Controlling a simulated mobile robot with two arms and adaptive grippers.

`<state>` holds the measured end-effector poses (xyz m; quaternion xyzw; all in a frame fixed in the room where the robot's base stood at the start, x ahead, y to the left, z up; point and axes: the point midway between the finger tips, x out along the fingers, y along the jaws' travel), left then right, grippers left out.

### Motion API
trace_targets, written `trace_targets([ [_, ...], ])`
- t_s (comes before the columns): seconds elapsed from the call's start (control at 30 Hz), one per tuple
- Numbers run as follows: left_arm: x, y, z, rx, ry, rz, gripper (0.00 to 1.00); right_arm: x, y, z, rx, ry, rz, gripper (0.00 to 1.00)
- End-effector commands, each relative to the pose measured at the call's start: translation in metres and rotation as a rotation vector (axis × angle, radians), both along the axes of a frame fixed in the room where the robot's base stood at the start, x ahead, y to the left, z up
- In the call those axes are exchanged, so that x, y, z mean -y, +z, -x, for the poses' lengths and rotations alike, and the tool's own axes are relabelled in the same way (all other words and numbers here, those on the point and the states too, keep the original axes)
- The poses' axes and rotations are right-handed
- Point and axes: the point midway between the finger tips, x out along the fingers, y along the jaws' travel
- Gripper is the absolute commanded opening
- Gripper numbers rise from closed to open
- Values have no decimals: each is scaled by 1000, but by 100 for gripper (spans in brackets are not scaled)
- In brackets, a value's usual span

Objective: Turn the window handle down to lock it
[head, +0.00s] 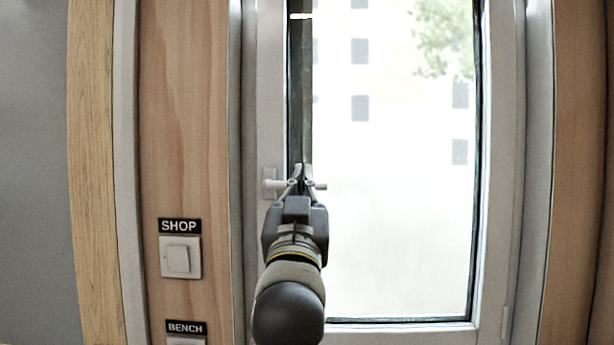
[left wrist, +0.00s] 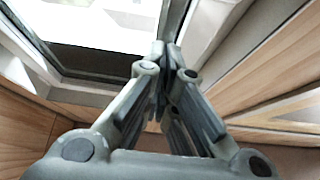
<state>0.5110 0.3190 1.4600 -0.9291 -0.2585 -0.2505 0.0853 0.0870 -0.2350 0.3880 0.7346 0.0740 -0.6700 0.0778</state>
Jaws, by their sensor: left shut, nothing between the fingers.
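The window (head: 398,220) is a pale frame around a bright pane. Its handle (head: 271,185) is light grey and mounted on the left side of the frame. The lever looks about horizontal and points right; its middle is hidden behind my left gripper (head: 303,170), and its end shows just right of the fingers. The left gripper is shut and empty, its fingertips pointing up and overlapping the lever in the head view. I cannot tell whether they touch. The left wrist view shows the closed fingers (left wrist: 165,50) beside the window frame, with the handle not discernible.
A wall switch (head: 179,259) labelled SHOP sits on the wood panel left of the window. A second switch labelled BENCH (head: 186,330) is below it, partly cut off. The pane area right of my gripper is free.

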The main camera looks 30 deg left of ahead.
Motion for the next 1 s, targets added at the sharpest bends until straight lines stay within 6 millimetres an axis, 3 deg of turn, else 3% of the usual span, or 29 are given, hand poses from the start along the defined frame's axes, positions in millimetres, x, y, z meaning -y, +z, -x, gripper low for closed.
trace_targets([
  [0.43,-5,7,-8,-3,1,0,0,2,6,0,0,0,2,0],
  [0.87,-43,54,-73,-4,2,-1,0,2,43,0,0,0,2,0],
  [1.0,-46,33,-79,-9,1,-1,0,1,44,0,0,0,2,0],
])
